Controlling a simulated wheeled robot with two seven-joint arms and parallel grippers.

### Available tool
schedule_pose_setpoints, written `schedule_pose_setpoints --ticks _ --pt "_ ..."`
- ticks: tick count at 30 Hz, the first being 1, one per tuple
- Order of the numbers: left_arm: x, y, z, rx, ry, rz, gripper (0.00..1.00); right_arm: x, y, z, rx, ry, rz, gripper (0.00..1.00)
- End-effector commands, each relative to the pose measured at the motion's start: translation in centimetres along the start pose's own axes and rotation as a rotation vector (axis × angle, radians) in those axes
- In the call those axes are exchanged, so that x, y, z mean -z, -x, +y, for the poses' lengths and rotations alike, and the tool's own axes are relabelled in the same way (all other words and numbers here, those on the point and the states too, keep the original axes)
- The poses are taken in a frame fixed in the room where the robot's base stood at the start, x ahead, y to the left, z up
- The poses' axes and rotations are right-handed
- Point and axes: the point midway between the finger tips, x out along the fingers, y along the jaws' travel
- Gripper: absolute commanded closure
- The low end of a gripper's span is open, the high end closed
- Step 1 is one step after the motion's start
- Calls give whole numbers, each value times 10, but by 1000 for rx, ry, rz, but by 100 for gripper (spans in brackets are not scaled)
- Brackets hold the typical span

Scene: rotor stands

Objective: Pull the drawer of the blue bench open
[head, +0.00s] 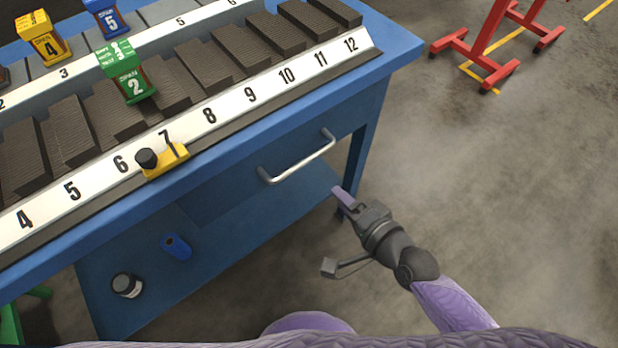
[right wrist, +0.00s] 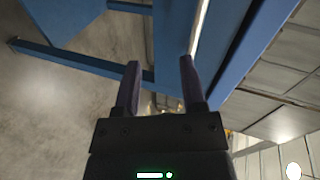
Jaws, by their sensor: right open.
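The blue bench (head: 385,68) stands at the left and middle of the head view. Its blue drawer front (head: 245,168) is under the top edge and looks shut. A silver bar handle (head: 298,160) is on that front. My right gripper (head: 343,198) is to the right of and below the handle, apart from it, with nothing held. In the right wrist view its two fingers (right wrist: 160,78) stand apart, with blue bench parts beyond them. My left gripper is not in view.
A numbered rack (head: 228,108) with dark blocks lies on the bench top, with green (head: 135,85) and yellow (head: 45,42) pieces. A lower shelf (head: 215,262) holds a blue cylinder (head: 176,247) and a dark jar (head: 127,285). A red stand (head: 478,50) is at the back right.

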Motion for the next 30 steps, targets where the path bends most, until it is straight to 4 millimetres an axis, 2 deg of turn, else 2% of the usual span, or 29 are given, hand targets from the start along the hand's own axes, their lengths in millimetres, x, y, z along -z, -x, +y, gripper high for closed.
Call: schedule_pose_setpoints --ticks 1,4,7,12,18,28,29,30 --pt "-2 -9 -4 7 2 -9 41 -4 -2 -15 62 -65 -22 47" --pt "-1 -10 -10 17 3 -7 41 -8 -4 -38 121 -140 -47 47" --pt "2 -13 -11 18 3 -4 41 -8 -21 -43 128 -149 -47 47" --pt "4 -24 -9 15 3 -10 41 -10 -64 -46 125 -145 -46 47" --pt "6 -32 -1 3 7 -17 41 -11 -92 -51 123 -143 -46 47" --pt "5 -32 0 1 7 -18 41 -11 -98 -53 122 -140 -46 47" --pt "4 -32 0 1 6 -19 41 -11 -98 -53 122 -140 -46 49" --pt "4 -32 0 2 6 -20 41 -11 -98 -53 121 -140 -46 58"
